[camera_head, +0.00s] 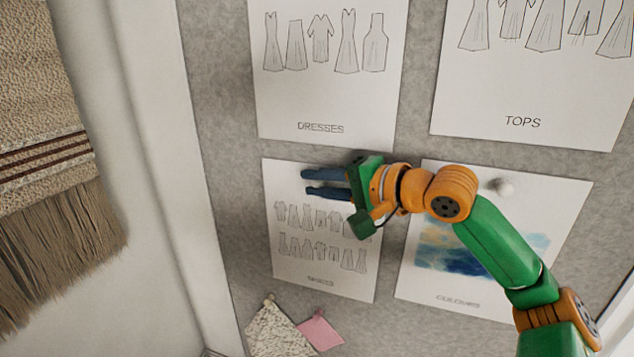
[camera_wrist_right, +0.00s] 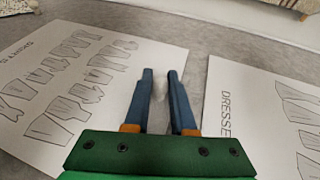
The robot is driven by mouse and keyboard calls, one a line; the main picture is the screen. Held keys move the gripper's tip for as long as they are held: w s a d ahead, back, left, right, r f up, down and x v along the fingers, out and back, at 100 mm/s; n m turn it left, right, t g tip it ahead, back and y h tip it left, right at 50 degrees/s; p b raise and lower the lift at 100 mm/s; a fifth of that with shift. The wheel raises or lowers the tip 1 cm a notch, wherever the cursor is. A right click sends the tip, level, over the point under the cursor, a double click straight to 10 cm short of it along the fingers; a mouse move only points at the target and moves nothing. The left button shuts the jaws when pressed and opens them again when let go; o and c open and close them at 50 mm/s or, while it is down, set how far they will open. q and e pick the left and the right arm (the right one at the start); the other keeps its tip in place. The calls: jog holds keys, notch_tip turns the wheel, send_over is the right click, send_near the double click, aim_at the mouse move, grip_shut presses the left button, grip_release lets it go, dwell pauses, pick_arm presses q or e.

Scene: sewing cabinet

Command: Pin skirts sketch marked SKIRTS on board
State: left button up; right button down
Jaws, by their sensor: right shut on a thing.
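The skirts sketch (camera_head: 322,222) is a white sheet with two rows of small garment drawings, lying against the grey board (camera_head: 225,170) below the DRESSES sheet. Its caption is too small to read surely. It also shows at left in the right wrist view (camera_wrist_right: 62,85). My right gripper (camera_head: 303,182) is in front of the sheet's upper part and hides its top right. In the right wrist view its blue fingers (camera_wrist_right: 160,72) are close together on a small pale thing, which looks like a white pin (camera_wrist_right: 158,88). Contact with the sheet cannot be told. My left gripper is not in view.
The DRESSES sheet (camera_head: 325,105) is above, the TOPS sheet (camera_head: 540,105) upper right. The COLOURS sheet (camera_head: 420,270), with a white pin (camera_head: 503,187), is right, partly behind my arm. Fabric swatches (camera_head: 277,332) hang below. A fringed textile (camera_head: 55,215) hangs at left.

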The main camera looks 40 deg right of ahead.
jog(key=c, duration=0.7)
grip_release()
jog(key=shift+d, duration=0.15)
